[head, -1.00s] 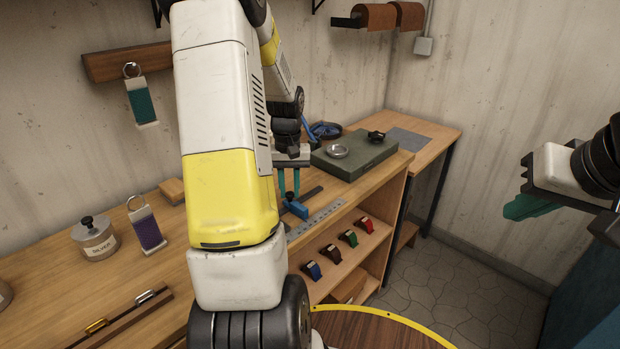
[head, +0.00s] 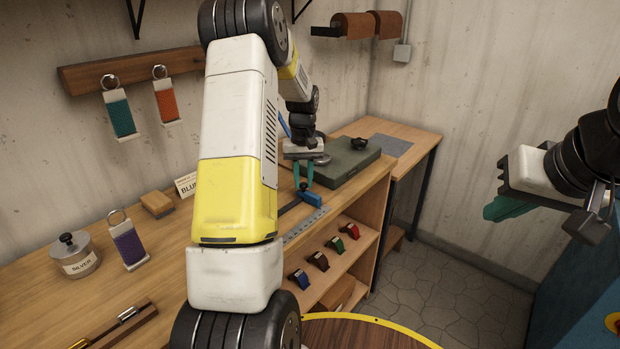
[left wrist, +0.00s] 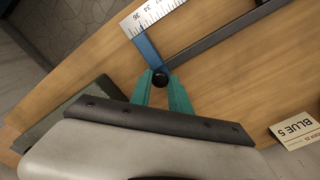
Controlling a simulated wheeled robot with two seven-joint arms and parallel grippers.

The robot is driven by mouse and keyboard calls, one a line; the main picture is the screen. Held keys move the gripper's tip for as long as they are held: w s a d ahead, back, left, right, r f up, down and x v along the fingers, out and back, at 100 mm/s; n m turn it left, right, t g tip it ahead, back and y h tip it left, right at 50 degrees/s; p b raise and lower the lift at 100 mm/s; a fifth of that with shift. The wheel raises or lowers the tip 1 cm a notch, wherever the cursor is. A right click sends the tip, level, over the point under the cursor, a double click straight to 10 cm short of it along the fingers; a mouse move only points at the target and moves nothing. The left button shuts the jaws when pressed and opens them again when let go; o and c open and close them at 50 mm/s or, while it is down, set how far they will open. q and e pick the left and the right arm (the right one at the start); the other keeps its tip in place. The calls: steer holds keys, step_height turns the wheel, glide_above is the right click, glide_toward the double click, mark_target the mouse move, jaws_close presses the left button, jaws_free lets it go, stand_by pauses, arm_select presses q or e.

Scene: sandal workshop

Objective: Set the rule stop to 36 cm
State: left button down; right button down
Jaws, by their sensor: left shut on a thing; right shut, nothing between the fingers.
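The steel rule (head: 303,228) lies along the front edge of the workbench. The blue rule stop (head: 311,199) sits near its far right end. In the left wrist view the stop (left wrist: 148,50) crosses by the rule (left wrist: 150,12) close to the 36 mark; its exact reading is unclear. My left gripper (head: 304,180) points down at the stop. In the left wrist view, its teal fingers (left wrist: 163,88) are shut on the stop's black knob (left wrist: 160,79). My right gripper (head: 508,207) is shut and empty, off to the right, away from the bench.
A dark bar (left wrist: 215,40) runs beside the rule. A green-grey slab (head: 347,163) stands just beyond the left gripper. Small coloured items (head: 318,261) sit on the shelf below.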

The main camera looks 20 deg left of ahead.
mark_target(304, 183)
arm_select(q)
steer(key=shift+w+d+r, duration=0.1)
steer(key=shift+w+r, duration=0.05)
steer(key=shift+w, duration=0.15)
steer(key=c, duration=1.2)
jaws_free()
step_height(304, 183, up, 8)
steer(key=shift+f, duration=0.2)
